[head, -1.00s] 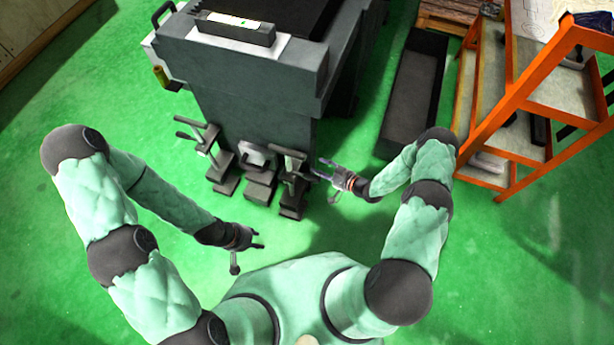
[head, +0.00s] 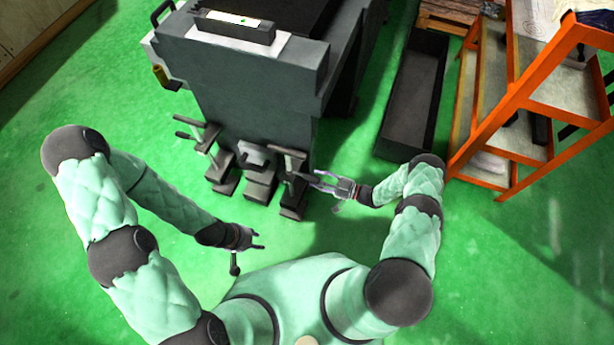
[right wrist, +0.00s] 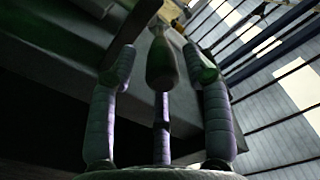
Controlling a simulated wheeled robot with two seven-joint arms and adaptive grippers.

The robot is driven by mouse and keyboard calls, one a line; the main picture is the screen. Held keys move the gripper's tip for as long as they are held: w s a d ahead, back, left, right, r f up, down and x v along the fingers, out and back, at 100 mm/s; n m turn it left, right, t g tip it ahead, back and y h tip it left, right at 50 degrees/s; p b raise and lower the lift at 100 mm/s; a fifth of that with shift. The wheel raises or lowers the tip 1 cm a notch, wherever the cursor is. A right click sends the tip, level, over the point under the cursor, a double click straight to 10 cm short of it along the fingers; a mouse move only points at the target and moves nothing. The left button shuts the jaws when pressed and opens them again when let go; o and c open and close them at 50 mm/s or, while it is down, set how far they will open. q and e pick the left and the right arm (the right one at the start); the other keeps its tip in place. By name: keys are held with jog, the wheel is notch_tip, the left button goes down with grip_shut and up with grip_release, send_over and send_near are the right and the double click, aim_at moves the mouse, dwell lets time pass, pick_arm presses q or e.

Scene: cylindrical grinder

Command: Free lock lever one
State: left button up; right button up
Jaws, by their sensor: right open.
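Lock levers stand along the foot of the grey grinder, a left lever (head: 208,138) and a right lever (head: 290,155) on dark blocks. My right gripper (head: 312,181) is beside the right lever, its fingers pointing left at it. My left gripper (head: 258,239) is open and empty above the floor, away from the levers. Which lever is number one is not marked.
The grinder body (head: 250,95) rises behind the levers. A dark trough (head: 412,95) lies on the floor to its right, and an orange shelf rack (head: 500,110) stands further right. A middle block (head: 261,185) sits between the levers. The green floor in front is clear.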

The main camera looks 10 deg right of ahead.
aim_at(307, 176)
jog(key=shift+b+x, duration=0.35)
jog(key=shift+x, duration=2.1)
jog(key=shift+d, duration=0.1)
grip_shut()
